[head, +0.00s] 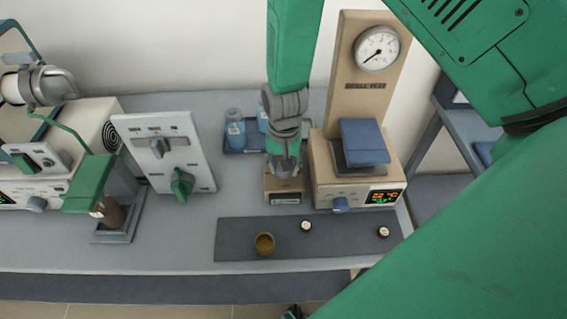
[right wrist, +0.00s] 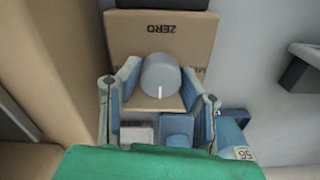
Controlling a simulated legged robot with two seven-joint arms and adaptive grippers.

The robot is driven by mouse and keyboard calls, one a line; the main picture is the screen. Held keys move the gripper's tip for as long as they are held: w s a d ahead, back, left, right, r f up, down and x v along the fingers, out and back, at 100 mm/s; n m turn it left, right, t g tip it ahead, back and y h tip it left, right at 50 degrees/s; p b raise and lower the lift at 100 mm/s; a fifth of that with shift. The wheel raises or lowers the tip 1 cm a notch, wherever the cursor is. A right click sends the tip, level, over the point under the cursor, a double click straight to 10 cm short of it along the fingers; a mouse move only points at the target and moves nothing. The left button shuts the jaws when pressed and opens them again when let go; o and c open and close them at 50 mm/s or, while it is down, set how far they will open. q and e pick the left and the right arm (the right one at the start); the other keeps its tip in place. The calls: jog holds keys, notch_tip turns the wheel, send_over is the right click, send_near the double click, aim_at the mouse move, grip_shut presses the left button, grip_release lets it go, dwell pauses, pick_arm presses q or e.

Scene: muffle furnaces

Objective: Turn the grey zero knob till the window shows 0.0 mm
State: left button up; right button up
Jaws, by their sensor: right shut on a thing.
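The grey zero knob (right wrist: 160,76) has a white pointer line and sits on a small tan box (right wrist: 165,30) marked ZERO, upside down in the right wrist view. My right gripper (right wrist: 160,88) has its fingers on both sides of the knob and is shut on it. In the head view the right gripper (head: 285,168) reaches down onto the tan box (head: 271,184) and hides the knob. A small dark strip (head: 285,200) on the box front is too small to read.
A blue bottle (head: 235,130) stands behind left. A dark mat (head: 235,240) in front holds a brass cup (head: 264,243) and small round pieces.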

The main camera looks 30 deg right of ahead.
dwell(0.4)
jog(key=o, duration=1.1)
jog(key=shift+w, duration=0.1)
jog(key=shift+r, duration=0.45)
notch_tip(320, 180, up, 11)
jog(key=shift+f, duration=0.1)
